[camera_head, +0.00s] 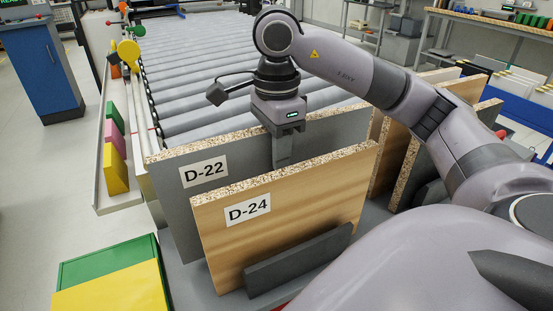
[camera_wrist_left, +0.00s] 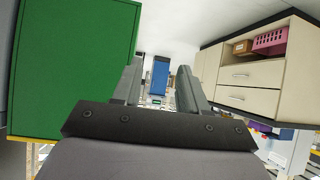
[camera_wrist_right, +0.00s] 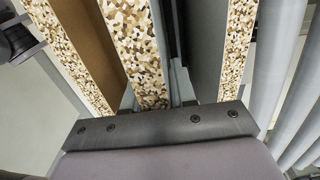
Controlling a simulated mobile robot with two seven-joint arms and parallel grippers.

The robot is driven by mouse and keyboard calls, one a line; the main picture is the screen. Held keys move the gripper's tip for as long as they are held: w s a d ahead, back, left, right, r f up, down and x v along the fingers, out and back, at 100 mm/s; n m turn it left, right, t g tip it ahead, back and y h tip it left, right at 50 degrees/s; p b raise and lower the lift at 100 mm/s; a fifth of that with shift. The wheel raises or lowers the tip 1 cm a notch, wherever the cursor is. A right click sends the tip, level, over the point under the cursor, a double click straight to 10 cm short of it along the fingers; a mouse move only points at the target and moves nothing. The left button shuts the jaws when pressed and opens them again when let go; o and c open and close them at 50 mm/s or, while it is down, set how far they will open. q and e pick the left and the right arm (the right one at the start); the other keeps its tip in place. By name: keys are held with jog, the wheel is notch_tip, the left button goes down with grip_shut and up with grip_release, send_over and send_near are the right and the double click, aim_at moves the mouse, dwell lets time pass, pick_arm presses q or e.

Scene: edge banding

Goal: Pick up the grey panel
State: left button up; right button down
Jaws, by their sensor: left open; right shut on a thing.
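The grey panel D-22 (camera_head: 215,205) stands upright on edge, with a speckled chipboard top edge and a white label. My right gripper (camera_head: 282,152) points down at its top edge, with one dark finger against the label side. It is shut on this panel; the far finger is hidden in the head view. In the right wrist view a chipboard edge (camera_wrist_right: 138,45) runs down between the fingers. My left gripper (camera_wrist_left: 160,88) is open and empty in the left wrist view, away from the panels.
The wood-coloured panel D-24 (camera_head: 300,205) stands close in front of D-22, behind a dark grey bar (camera_head: 298,260). A roller conveyor (camera_head: 190,85) lies behind. More panels (camera_head: 400,160) stand at the right. A green and yellow box (camera_head: 110,265) is at front left.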

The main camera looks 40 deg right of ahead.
notch_tip(320, 180, up, 14)
jog(key=p, duration=0.7)
jog(key=shift+r, duration=0.2)
jog(key=shift+r+p, duration=0.45)
jog(key=shift+r, duration=0.6)
jog(key=shift+r, duration=0.1)
